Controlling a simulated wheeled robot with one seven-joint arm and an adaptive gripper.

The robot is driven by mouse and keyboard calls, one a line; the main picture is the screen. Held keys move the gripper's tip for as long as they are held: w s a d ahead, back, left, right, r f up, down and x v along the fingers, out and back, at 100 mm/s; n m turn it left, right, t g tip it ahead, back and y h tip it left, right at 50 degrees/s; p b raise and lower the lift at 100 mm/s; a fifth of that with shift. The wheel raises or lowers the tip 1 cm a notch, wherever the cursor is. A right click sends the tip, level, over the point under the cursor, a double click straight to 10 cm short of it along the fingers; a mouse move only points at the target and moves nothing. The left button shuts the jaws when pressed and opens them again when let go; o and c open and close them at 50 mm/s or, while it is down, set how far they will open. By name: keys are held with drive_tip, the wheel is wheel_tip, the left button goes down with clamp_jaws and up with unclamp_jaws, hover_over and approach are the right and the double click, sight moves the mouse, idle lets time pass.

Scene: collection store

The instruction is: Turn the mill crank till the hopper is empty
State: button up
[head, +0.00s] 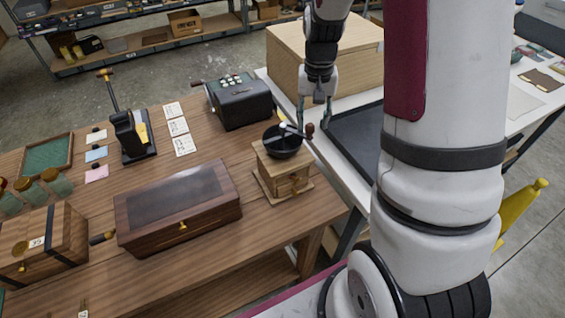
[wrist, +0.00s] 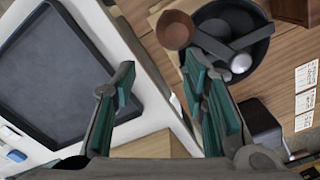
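The mill (head: 283,178) is a light wooden box with a small drawer knob, standing upright near the right end of the wooden table. Its black bowl-shaped hopper (head: 277,146) is on top; it also shows in the wrist view (wrist: 257,45). The dark hopper inside shows no contents I can make out. The crank (head: 293,130) crosses the hopper and ends in a brown wooden knob (head: 309,129), which the wrist view shows at the bowl's rim (wrist: 175,29). My gripper (head: 315,115) is open and empty, apart from the knob, above and behind it. Its green-padded fingers (wrist: 160,85) show in the wrist view.
A dark tray (head: 350,139) and a large wooden box (head: 300,55) are on the white table behind the mill. A black keyed machine (head: 240,103) stands behind left. A dark glass-topped case (head: 178,212) is left of the mill, near the front edge.

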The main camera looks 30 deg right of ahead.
wheel_tip(320, 180, up, 7)
drive_tip(key=p, duration=0.2)
idle(0.5)
idle(0.4)
drive_tip(key=s+a+r+n+t+b, duration=0.25)
drive_tip(key=s+a+r, duration=0.55)
drive_tip(key=r, duration=0.4)
drive_tip(key=s+a+r+n+t+b, duration=0.1)
drive_tip(key=s+a+n+t, duration=0.2)
drive_tip(key=s+a, duration=0.3)
drive_tip(key=shift+s+r, duration=0.2)
drive_tip(key=shift+s, duration=1.75)
drive_tip(key=shift+n, duration=0.25)
drive_tip(key=shift+c, duration=0.5)
